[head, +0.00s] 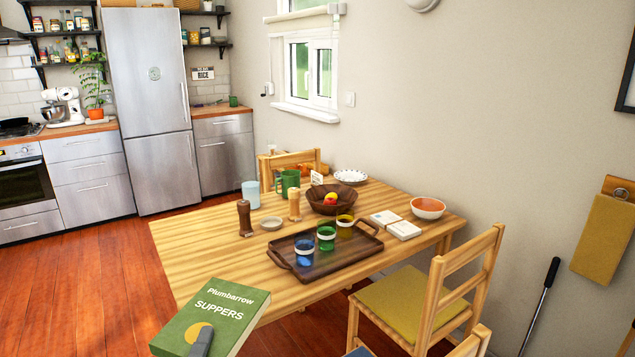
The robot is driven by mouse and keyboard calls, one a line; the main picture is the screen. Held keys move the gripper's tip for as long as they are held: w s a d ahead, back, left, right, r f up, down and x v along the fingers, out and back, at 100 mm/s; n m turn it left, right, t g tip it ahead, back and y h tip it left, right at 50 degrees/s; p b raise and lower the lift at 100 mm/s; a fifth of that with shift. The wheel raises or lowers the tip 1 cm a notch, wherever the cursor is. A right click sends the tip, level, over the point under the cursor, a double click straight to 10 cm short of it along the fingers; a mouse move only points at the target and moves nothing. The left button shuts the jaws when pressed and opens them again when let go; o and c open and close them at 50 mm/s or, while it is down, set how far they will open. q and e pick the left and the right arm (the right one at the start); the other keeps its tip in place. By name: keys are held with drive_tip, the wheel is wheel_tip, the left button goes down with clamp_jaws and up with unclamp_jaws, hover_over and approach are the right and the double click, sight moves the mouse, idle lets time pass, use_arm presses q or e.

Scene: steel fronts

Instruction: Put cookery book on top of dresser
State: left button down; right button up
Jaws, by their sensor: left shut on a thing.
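The cookery book (222,308) is green, with "Plumbarrow SUPPERS" on its cover and cream page edges. It is at the bottom of the head view, in front of the near left part of the table. My left gripper (203,338) is shut on the book's near edge, with a grey finger over the cover. Its other finger is hidden behind the book. My right gripper is not in view. I cannot make out a dresser in this view.
A wooden table (195,238) holds a tray (340,262) with coloured glasses, a fruit bowl (321,203), a pepper mill (244,218) and mugs. A chair (430,290) stands at its right. The steel fridge (150,95) and cabinets are behind. Red floor (85,285) is open at left.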

use_arm(q)
drive_tip(key=shift+s, duration=0.1)
drive_tip(key=shift+s+f, duration=0.2)
drive_tip(key=shift+s, duration=0.05)
drive_tip(key=s+f, duration=0.3)
drive_tip(key=s, duration=0.6)
